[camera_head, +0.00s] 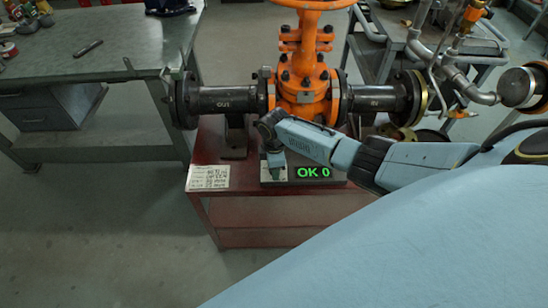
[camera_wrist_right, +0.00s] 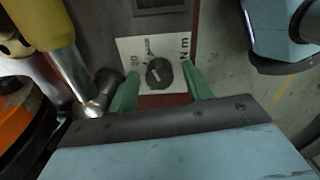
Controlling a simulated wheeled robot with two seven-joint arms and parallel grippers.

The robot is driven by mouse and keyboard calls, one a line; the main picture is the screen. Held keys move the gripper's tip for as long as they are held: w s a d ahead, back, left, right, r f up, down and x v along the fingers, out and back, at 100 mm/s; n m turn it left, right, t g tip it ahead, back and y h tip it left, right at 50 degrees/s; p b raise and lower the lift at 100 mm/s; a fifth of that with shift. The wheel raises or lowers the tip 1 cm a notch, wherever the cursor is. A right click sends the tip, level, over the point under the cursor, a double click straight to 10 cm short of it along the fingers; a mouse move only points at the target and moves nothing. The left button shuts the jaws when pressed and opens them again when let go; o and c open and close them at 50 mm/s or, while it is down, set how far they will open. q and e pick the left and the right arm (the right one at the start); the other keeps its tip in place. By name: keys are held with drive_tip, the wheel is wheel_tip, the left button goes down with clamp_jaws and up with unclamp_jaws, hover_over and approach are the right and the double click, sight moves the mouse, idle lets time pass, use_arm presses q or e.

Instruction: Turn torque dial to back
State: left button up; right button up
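The torque dial (camera_wrist_right: 159,73) is a round black knob on a white panel (camera_wrist_right: 126,46) with printed marks, including "N m". In the right wrist view my right gripper (camera_wrist_right: 160,68) has its two green fingers apart, one on each side of the dial, with visible gaps between. In the head view the right gripper (camera_head: 274,162) points down at the left part of a small box whose display (camera_head: 312,171) reads "OK 0" in green. The gripper hides the dial there. Which way the dial points is too small to tell. My left gripper is not in view.
An orange gate valve (camera_head: 304,85) with black flanged pipes stands on a red bench (camera_head: 270,238) behind the box. A handwritten card (camera_head: 208,177) lies left of the box. A grey workbench (camera_head: 100,50) is at left, and a cart with pipes (camera_head: 470,90) at right.

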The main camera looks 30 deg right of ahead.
drive_tip(key=shift+r, duration=0.1)
wheel_tip(320, 180, up, 13)
drive_tip(key=p, duration=0.3)
drive_tip(key=shift+s+r+p, duration=0.15)
drive_tip(key=shift+p, duration=0.25)
